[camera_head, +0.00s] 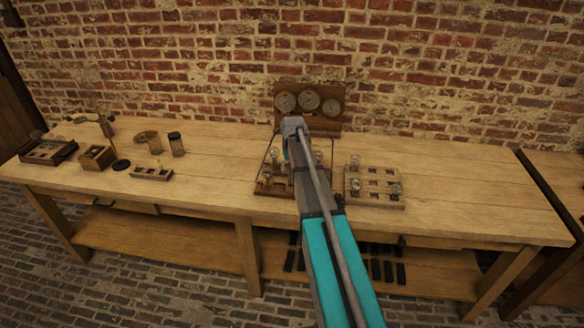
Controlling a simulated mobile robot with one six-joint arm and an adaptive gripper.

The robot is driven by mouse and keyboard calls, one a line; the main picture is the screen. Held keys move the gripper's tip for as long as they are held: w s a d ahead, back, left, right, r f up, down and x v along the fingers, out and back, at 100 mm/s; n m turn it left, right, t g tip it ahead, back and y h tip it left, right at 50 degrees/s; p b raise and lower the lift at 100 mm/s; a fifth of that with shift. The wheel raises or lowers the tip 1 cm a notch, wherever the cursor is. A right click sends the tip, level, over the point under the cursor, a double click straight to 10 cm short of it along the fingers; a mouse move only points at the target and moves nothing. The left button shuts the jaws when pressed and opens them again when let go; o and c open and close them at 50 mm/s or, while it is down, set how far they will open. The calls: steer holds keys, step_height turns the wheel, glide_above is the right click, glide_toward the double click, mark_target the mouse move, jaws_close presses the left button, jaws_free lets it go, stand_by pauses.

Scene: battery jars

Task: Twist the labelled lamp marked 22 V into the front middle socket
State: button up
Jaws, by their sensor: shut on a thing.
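My arm reaches over the bench, and my gripper (286,160) hangs at its far end, mostly hidden behind my own arm. It is shut on a small pale thing, probably a lamp; no 22 V marking can be read at this size. Below it is a dark wooden board (264,189) with wire uprights and a few glass lamps, one (318,157) right of my arm. My arm covers the board's middle, so the front middle socket cannot be made out. I cannot tell if the held thing touches the board.
A wooden rack (374,202) with square holes and a few lamps stands just right. A panel with three dials (310,88) stands behind. Left are a small block (152,174), a dark jar (176,144), boxes (97,157) and a stand (119,164). The bench's right part (470,190) is clear.

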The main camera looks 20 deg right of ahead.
steer(key=shift+f+b, duration=1.25)
steer(key=shift+b, duration=0.05)
stand_by(1.4)
stand_by(0.5)
steer(key=m, duration=0.4)
steer(key=shift+m+h, duration=0.3)
steer(key=shift+m, duration=0.9)
steer(key=m, duration=0.2)
steer(key=shift+m+g, duration=0.3)
steer(key=shift+d+m+h, duration=0.1)
steer(key=shift+m+h, duration=0.2)
steer(key=shift+m, duration=1.6)
